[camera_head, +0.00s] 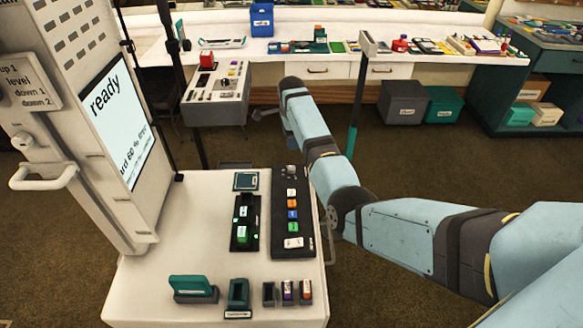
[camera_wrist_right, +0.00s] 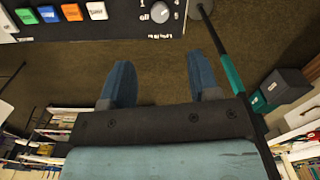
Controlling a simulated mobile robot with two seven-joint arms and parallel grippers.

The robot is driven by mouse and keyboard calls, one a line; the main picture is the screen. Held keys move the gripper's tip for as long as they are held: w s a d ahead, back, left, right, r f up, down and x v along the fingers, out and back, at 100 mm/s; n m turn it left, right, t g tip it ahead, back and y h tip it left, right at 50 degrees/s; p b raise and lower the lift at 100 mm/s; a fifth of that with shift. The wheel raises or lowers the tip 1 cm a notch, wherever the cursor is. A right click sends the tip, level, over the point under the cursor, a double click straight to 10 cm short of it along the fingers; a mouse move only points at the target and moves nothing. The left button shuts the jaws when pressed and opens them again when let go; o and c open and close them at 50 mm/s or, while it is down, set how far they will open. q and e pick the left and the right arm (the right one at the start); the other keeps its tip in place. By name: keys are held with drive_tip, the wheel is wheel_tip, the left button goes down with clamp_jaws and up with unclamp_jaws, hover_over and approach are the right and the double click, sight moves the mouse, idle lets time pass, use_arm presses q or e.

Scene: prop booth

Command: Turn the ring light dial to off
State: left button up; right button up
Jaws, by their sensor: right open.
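The ring light dial (camera_head: 291,170) is a round grey knob at the far end of the dark control panel (camera_head: 279,228) on the white cart. In the right wrist view the dial (camera_wrist_right: 160,12) is at the top edge, beside a row of coloured buttons. Its mark is too small to read. My right gripper (camera_wrist_right: 161,78) is open and empty. Its two blue fingers show over the floor, apart from the dial. In the head view my right arm reaches in along the cart's right side, and its fingers are hard to make out. My left gripper is not in view.
A screen tower (camera_head: 125,120) stands at the cart's left. A stand with a teal lower part (camera_head: 353,135) rises behind my right arm. Small items, including a teal holder (camera_head: 193,288), line the cart's near edge. Open carpet lies right of the cart.

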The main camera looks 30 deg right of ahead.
sight(291, 168)
wheel_tip(291, 168, down, 13)
drive_tip(key=shift+r+b, duration=0.1)
drive_tip(key=shift+b, duration=0.6)
drive_tip(key=shift+c, duration=0.2)
drive_tip(key=c, duration=0.9)
